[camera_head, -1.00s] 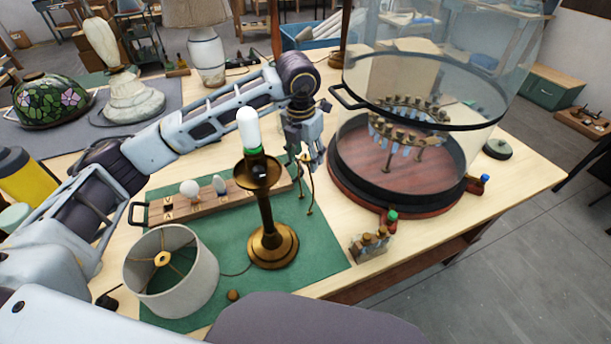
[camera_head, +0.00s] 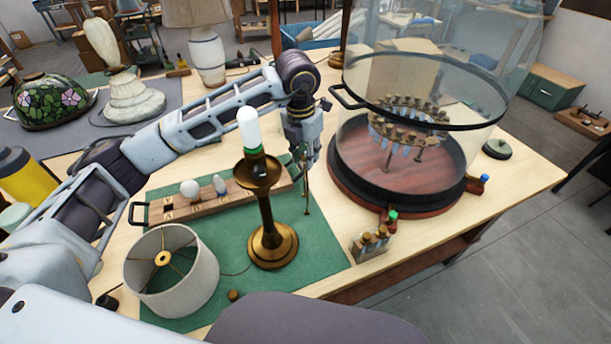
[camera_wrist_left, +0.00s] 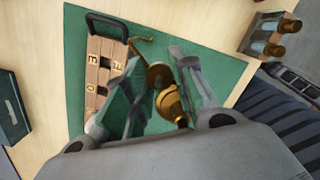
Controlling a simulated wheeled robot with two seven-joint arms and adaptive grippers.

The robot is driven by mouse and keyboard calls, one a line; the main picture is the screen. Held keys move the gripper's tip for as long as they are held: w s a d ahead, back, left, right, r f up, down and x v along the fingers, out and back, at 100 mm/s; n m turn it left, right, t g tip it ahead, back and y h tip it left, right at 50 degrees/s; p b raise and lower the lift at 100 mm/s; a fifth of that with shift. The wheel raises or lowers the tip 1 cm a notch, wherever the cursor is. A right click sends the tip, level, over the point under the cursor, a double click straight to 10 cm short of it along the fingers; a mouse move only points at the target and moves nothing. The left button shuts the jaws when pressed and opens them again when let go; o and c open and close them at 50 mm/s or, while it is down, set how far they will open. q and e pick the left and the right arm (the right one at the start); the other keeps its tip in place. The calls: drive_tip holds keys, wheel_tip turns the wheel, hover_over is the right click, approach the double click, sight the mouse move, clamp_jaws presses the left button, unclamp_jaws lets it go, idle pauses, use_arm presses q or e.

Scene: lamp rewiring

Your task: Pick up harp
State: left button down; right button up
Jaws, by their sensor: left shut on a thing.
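The harp (camera_head: 307,196) is a thin brass wire piece, seen nearly edge-on in the head view. My left gripper (camera_head: 304,160) is shut on it and holds it hanging over the right edge of the green mat. The brass lamp (camera_head: 268,215) stands upright to the left of the gripper, with a white bulb (camera_head: 248,130) on top. In the left wrist view my gripper (camera_wrist_left: 160,85) shows in front of brass parts and a thin bent brass wire (camera_wrist_left: 139,44); which part is the harp is hard to tell. My right gripper is not in view.
A lettered wooden holder (camera_head: 215,197) with bulbs lies behind the lamp. The drum shade (camera_head: 190,278) sits at the mat's front left. A glass-walled round case (camera_head: 400,190) stands close to the right of the gripper. A small vial rack (camera_head: 371,243) stands near the table's front edge.

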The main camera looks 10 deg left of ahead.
use_arm(q)
drive_tip(key=shift+s+f, duration=0.15)
drive_tip(key=shift+f, duration=0.1)
wheel_tip(320, 180, up, 9)
drive_tip(key=shift+f+b, duration=0.15)
drive_tip(key=shift+b, duration=0.35)
drive_tip(key=shift+r, duration=0.75)
